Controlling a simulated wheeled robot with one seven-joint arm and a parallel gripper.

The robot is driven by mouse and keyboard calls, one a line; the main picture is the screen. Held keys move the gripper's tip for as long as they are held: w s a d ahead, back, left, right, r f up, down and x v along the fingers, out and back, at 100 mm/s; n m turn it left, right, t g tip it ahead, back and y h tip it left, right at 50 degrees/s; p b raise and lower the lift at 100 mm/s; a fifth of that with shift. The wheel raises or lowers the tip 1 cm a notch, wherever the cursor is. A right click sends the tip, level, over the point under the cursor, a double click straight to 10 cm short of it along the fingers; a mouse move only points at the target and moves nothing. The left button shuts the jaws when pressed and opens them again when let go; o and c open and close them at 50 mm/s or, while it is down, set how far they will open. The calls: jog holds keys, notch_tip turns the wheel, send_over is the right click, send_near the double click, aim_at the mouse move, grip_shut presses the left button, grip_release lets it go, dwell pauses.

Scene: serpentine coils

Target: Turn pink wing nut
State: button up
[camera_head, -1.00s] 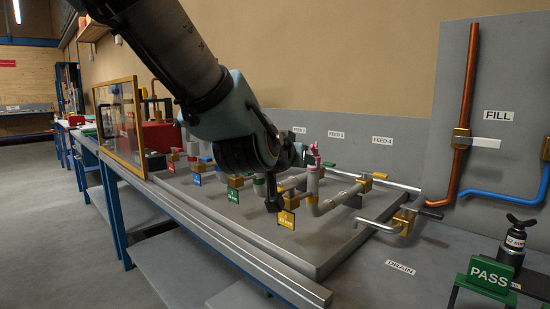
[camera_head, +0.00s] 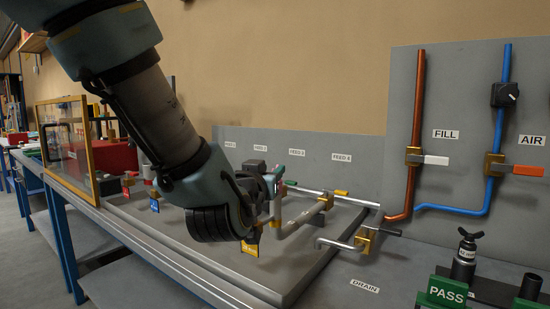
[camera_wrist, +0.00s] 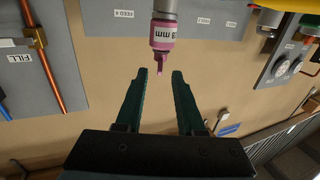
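The pink wing nut (camera_wrist: 161,60) tops a grey pipe fitting with a white label whose visible part ends in "8 mm". In the wrist view it points at my gripper (camera_wrist: 161,76), its wing lying near the gap between the fingertips. The two dark green fingers are apart, with nothing held between them. In the head view, a little pink of the wing nut (camera_head: 281,186) shows beside my gripper (camera_head: 274,178), which hides much of it and of the fitting below.
Yellow-handled pipework (camera_head: 324,202) and a drain pipe (camera_head: 345,243) lie to the right of my gripper. A wall panel has a white FILL lever (camera_head: 436,160) and an orange AIR lever (camera_head: 528,170). A black wing nut (camera_head: 467,235) stands at the right, behind a green PASS sign (camera_head: 446,291).

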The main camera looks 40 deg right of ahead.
aim_at(275, 166)
jog(key=shift+p+x, duration=0.4)
jog(key=shift+x, duration=1.8)
grip_shut()
